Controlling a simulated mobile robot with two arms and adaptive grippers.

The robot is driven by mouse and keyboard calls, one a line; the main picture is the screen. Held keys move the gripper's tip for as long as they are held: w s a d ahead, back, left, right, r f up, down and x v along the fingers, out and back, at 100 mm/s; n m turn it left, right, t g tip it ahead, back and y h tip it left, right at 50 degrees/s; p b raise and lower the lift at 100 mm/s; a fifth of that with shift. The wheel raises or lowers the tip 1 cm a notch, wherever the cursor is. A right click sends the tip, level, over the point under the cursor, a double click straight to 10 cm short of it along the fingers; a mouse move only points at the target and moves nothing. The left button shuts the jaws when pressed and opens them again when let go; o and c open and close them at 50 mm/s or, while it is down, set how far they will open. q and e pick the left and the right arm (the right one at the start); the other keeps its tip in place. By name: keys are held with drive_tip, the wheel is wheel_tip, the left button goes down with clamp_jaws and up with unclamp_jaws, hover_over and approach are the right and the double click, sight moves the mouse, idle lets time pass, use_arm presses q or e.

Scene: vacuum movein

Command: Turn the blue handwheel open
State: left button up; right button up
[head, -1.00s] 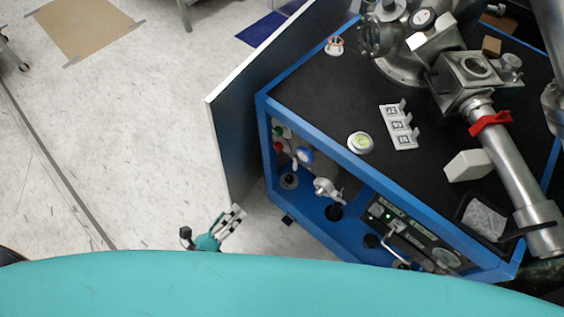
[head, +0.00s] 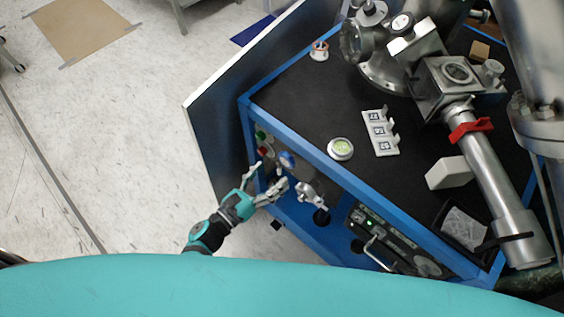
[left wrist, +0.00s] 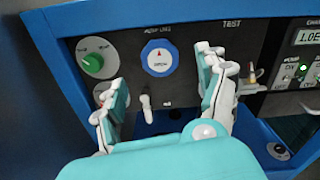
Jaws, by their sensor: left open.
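The blue handwheel (head: 287,160) is a small round knob on the front panel of the blue cabinet. In the left wrist view the handwheel (left wrist: 159,58) faces me, with a white centre and a red mark near its top. My left gripper (head: 271,180) is open in front of the panel, just short of the handwheel. In the left wrist view the fingers of the left gripper (left wrist: 162,72) stand on either side of the handwheel and slightly below it. I see no contact. My right gripper is not in view.
A green knob (left wrist: 94,59) sits left of the handwheel, and a small light lever (left wrist: 146,102) sits below it. A silver valve (head: 310,195) is to the right. An open door panel (head: 222,115) stands left of the cabinet. Metal pipework (head: 490,160) covers the top right.

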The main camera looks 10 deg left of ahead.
sight(285, 162)
use_arm(q)
drive_tip(key=x, duration=0.5)
drive_tip(key=shift+w+d, duration=0.15)
drive_tip(key=c, duration=1.2)
drive_tip(key=shift+o, duration=0.2)
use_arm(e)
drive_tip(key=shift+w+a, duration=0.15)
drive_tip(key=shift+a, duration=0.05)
